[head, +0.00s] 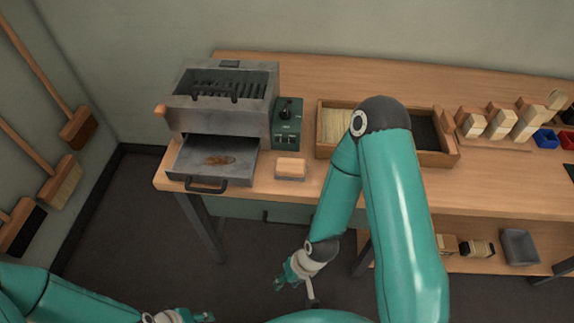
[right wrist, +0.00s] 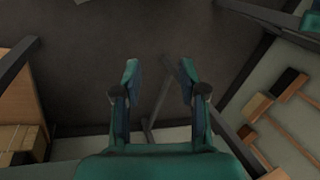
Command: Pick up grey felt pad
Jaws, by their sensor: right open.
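A small block with a pale wood-coloured top (head: 291,165) sits near the front edge of the bench, right of the open drawer. A thin grey layer, which may be the grey felt pad (head: 290,178), shows under it. My right gripper (head: 280,283) is below and in front of the bench edge, apart from the pad. In the right wrist view its two fingers (right wrist: 158,80) are spread with nothing between them. My left gripper (head: 207,316) is at the bottom edge, partly cut off, and its jaws are too small to read.
A grey metal machine (head: 190,112) with an open drawer (head: 185,180) stands at the back left of the bench (head: 490,188). A green control box (head: 287,128) is beside it. A wooden tray (head: 440,158) is partly behind my right arm. Brooms (head: 60,185) hang on the left wall.

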